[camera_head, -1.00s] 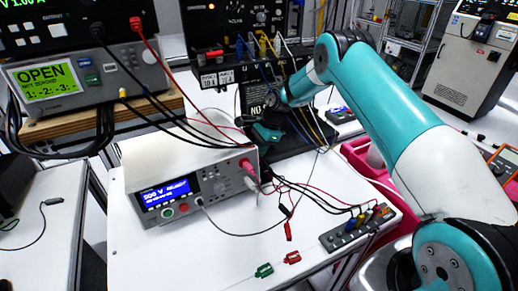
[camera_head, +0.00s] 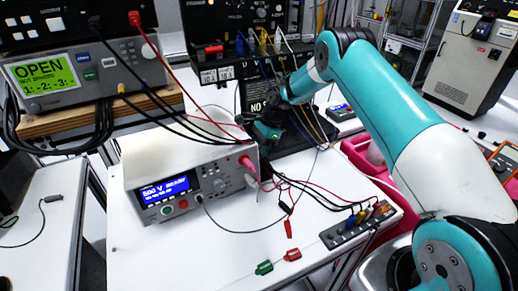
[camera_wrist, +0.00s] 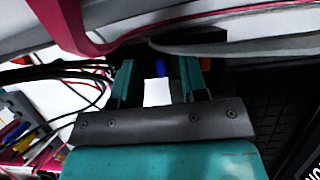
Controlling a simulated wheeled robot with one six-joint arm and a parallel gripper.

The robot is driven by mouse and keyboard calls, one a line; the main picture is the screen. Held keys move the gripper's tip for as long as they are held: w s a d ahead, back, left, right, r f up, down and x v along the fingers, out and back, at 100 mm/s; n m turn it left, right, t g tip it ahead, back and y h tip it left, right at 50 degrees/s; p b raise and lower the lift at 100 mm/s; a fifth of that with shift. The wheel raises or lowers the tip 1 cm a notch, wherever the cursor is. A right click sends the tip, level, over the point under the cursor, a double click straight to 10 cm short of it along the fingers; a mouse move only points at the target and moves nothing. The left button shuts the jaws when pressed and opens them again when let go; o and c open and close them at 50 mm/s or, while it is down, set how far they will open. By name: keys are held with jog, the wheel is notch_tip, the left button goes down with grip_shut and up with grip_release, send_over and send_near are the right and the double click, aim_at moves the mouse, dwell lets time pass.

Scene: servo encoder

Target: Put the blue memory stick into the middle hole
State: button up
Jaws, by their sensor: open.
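My gripper (camera_head: 268,132) is low behind the right rear of the white and grey meter. In the wrist view my gripper (camera_wrist: 157,66) is open, with two teal fingers apart. A small blue piece (camera_wrist: 159,68) shows between the fingertips; it looks like the blue memory stick, but I cannot tell for sure. A bright white patch lies just below it. I see clear space between the blue piece and each finger. I cannot make out the middle hole in either view.
The meter (camera_head: 185,187) stands on the white table (camera_head: 190,250), with loose cables to its right. A grey strip with coloured plugs (camera_head: 355,228) lies at the front right. A pink bin (camera_head: 362,160) is at right.

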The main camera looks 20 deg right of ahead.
jog(key=v, duration=0.2)
jog(key=shift+d+r+b, duration=0.3)
jog(key=shift+b, duration=0.1)
jog(key=d+b, duration=0.2)
jog(key=d, duration=0.9)
jog(key=shift+w+d+b, duration=0.2)
jog(key=shift+d+b, duration=0.15)
jog(key=shift+f, duration=0.1)
